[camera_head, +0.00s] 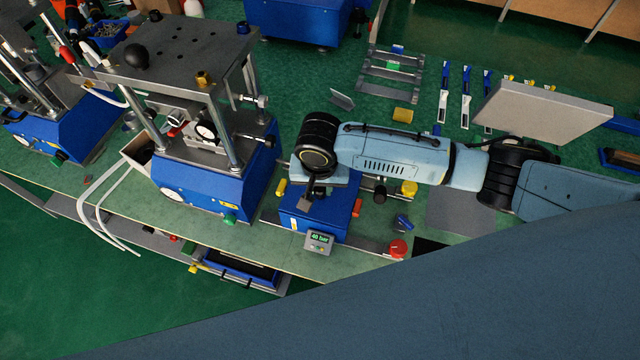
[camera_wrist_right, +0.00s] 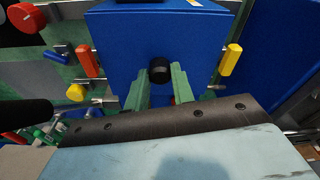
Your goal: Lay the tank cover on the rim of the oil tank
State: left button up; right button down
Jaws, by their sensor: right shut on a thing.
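The oil tank, a blue box (camera_head: 306,216), stands on the bench right of the large press, partly hidden under my right arm. My right gripper (camera_head: 308,192) points down over its top. In the right wrist view its two green fingers (camera_wrist_right: 158,84) are closed on a black round knob (camera_wrist_right: 160,68). The knob stands in front of a flat blue surface (camera_wrist_right: 130,40), which looks like the tank cover. Whether this cover touches the rim or hangs above it, I cannot tell; the rim is not clearly visible. My left gripper is not in view.
The blue press (camera_head: 205,185) stands close left of the tank. A pressure display (camera_head: 319,242) and a red knob (camera_head: 397,248) are at the bench's front edge. A yellow peg (camera_head: 281,187) sits beside the tank. Several tools lie at the back right, near a raised grey panel (camera_head: 540,112).

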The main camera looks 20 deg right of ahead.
aim_at(320, 203)
jog(key=shift+f, duration=0.25)
jog(key=c, duration=1.2)
grip_release()
jog(key=shift+f, duration=0.1)
jog(key=r, duration=0.4)
jog(key=s+r+p, duration=0.1)
jog(key=r, duration=0.8)
jog(key=shift+s+a, duration=0.2)
jog(key=shift+a, duration=0.05)
jog(key=shift+s+f, duration=0.1)
jog(key=shift+f, duration=0.05)
